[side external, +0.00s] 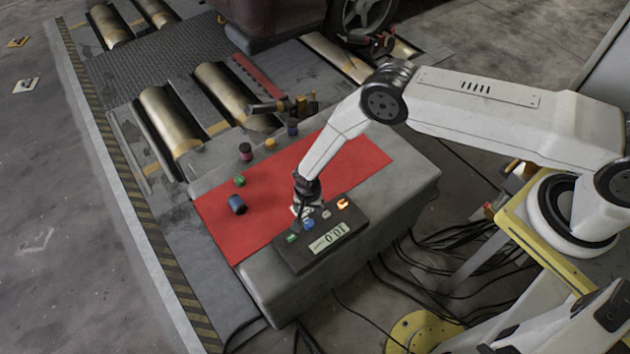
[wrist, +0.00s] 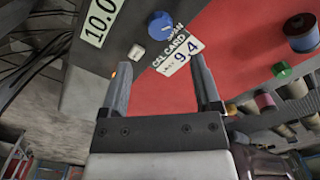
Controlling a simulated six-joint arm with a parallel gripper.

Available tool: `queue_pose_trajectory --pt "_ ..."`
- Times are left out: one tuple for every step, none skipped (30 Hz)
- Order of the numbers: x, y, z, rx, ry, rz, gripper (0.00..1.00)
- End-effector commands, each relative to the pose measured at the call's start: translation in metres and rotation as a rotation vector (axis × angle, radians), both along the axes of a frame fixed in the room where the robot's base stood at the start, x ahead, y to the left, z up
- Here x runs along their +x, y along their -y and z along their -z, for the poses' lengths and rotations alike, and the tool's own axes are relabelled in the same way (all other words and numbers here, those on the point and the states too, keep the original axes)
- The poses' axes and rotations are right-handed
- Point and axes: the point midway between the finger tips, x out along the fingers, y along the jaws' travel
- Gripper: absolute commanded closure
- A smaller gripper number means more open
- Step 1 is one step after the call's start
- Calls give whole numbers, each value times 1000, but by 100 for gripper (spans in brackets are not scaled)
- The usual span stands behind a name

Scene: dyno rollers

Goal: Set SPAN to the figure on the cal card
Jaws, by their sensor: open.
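A dark control box (side external: 290,262) sits on the red mat, its display (side external: 328,238) reading 10.0. In the wrist view the display (wrist: 99,21) also reads 10.0. The blue SPAN knob (wrist: 160,24) is beyond my fingertips, with its label partly covered by the cal card. The white cal card (wrist: 176,56) shows the figures 9 and 4; any point between them is unclear. My gripper (wrist: 160,65) is open and empty, its fingers either side of the card in the picture. In the side view my gripper (side external: 305,202) hangs over the box's back edge.
A white button (wrist: 137,52) is left of the card. An orange-lit switch (side external: 342,204) sits at the box's right. A blue spool (side external: 237,205), a green piece (side external: 239,181) and other spools stand on the left and back. The mat's (side external: 225,222) left part is mostly free.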

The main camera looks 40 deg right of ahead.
Motion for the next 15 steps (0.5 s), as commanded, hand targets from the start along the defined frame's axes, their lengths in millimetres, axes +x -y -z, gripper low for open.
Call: queue_pose_trajectory --pt "0 0 0 0 0 0 19" --pt "0 0 0 0 0 0 19" --pt "0 0 1 0 0 -1 19" --pt "0 0 2 0 0 -1 19" --pt "0 0 2 0 0 -1 19" --pt "0 0 3 0 0 -1 19" --pt "0 0 5 0 0 -1 19" --pt "0 0 6 0 0 -1 19" --pt "0 0 8 0 0 -1 19" --pt "0 0 10 -1 -1 -1 19" --pt "0 0 12 -1 -1 -1 19" --pt "0 0 14 0 0 -1 19" --pt "0 0 17 -1 -1 -1 19" --pt "0 0 19 -1 -1 -1 19" --pt "0 0 22 0 0 -1 19"
